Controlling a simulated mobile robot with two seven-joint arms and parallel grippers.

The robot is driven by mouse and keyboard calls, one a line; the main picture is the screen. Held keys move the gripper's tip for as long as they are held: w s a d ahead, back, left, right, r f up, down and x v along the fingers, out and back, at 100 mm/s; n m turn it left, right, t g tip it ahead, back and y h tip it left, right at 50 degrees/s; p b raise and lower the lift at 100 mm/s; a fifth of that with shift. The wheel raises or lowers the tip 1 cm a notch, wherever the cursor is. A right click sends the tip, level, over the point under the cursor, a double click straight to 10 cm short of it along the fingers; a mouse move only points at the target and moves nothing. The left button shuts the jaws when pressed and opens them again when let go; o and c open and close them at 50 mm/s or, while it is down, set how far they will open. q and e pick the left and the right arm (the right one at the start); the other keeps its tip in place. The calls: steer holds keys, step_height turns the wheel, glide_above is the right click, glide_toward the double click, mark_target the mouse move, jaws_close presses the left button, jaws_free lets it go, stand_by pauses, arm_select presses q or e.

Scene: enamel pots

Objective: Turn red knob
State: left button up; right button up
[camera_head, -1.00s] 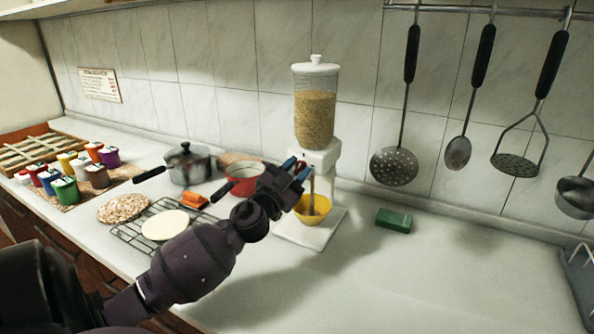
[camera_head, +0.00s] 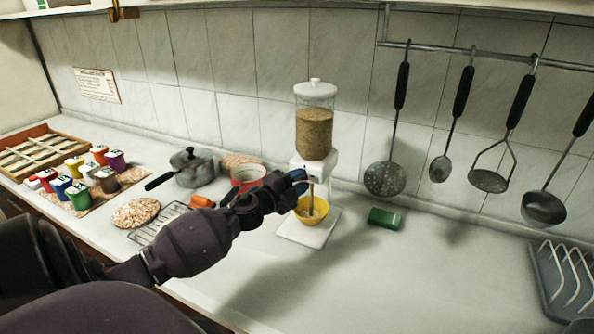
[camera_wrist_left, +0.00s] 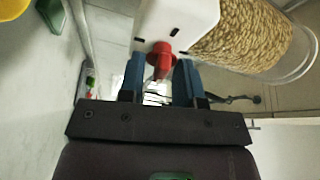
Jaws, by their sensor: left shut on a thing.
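The red knob (camera_wrist_left: 160,58) sits on the front of the white grain dispenser (camera_head: 315,130), which also shows in the left wrist view (camera_wrist_left: 190,22). My left gripper (camera_head: 299,181) is at the dispenser's front, above the yellow bowl (camera_head: 322,216). In the left wrist view its two blue fingers (camera_wrist_left: 159,78) are on either side of the knob, shut on it. The knob is hidden by the gripper in the head view. A narrow tan column shows between the dispenser's outlet and the bowl. My right gripper is not in view.
A red pot (camera_head: 247,172) and a grey lidded pot (camera_head: 193,168) stand left of the dispenser. A wire rack (camera_head: 150,232) lies partly behind my arm. A green block (camera_head: 385,218) lies right of the dispenser. Utensils hang at right.

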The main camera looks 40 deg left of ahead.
arm_select(q)
steer(key=shift+m+g+p, duration=0.5)
steer(key=shift+m+p, duration=0.6)
steer(key=shift+p, duration=0.05)
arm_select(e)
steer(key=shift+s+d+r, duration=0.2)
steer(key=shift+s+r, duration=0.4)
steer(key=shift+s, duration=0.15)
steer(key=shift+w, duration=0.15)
arm_select(q)
steer(key=o, duration=0.5)
steer(key=shift+o, duration=0.2)
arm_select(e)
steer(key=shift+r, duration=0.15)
arm_select(q)
steer(key=shift+s, duration=0.15)
